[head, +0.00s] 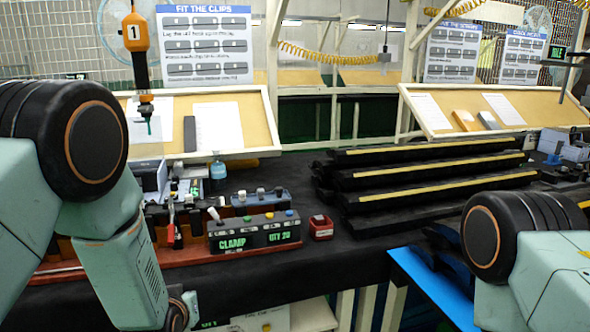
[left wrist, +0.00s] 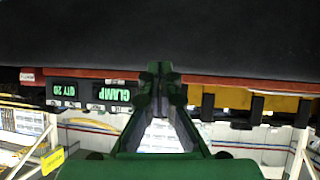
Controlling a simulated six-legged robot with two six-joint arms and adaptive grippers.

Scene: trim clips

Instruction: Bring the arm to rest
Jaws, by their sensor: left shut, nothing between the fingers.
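My left gripper (left wrist: 160,78) shows in the left wrist view, its dark green fingers shut with nothing between them. In that view its tips are in front of the edge of the black bench, beside the black CLAMP box (left wrist: 92,93); I cannot tell whether they touch anything. In the head view my left arm comes in at the left and points down, and its gripper is out of the picture below. The CLAMP box (head: 255,235) stands on a red-brown board near the bench's front edge. Only the upper part of my right arm shows at the right; its gripper is out of view.
Several long black trim strips (head: 435,170) are stacked on the black bench (head: 300,185). A small red bin (head: 321,227) stands right of the CLAMP box. An orange tool (head: 136,38) hangs at upper left. A blue panel (head: 435,287) lies near my right arm.

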